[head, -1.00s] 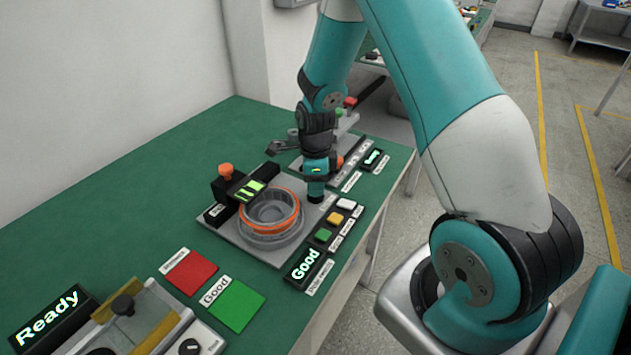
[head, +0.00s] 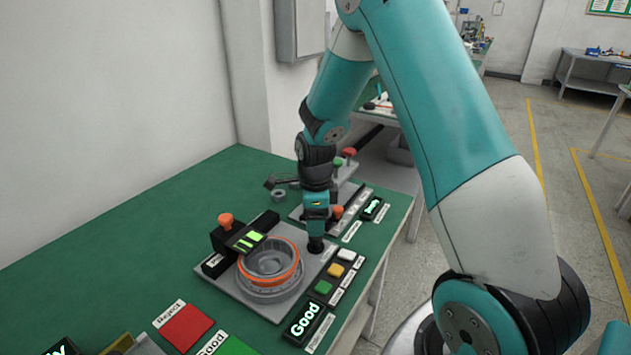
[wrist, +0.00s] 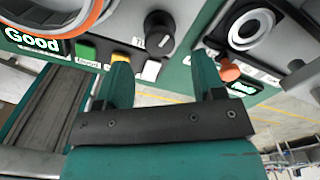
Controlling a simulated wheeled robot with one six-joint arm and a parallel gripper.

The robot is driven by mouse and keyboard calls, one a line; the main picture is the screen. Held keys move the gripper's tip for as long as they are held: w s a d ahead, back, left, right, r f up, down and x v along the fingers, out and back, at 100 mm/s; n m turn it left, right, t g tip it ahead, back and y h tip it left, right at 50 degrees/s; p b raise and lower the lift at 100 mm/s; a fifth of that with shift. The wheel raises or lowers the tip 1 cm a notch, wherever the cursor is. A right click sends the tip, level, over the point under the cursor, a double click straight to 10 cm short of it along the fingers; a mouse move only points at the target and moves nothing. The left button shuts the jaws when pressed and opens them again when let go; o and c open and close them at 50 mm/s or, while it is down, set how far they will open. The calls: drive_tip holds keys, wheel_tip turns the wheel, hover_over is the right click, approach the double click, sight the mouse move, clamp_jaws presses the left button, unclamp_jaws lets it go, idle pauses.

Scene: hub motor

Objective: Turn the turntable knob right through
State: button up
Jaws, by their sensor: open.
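The turntable knob (wrist: 158,30) is black and round. In the wrist view it stands at the top centre, beside a partly hidden white label, in line with the gap between my fingertips. My gripper (wrist: 162,58) is open and empty, with one teal finger on each side of that gap. In the head view my gripper (head: 316,228) points down over the knob (head: 316,245) at the right corner of the grey plate (head: 237,287). The turntable (head: 270,265), with an orange ring, sits to the knob's left. I cannot tell whether the fingertips reach down beside the knob.
Green, orange and white buttons (head: 336,270) and a lit "Good" display (head: 304,320) lie in front of the knob. An orange knob (wrist: 229,71) and another station stand close behind. A black post with an orange top (head: 226,220) stands left. Green table (head: 130,225) is clear at left.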

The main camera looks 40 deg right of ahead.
wheel_tip(320, 180, up, 13)
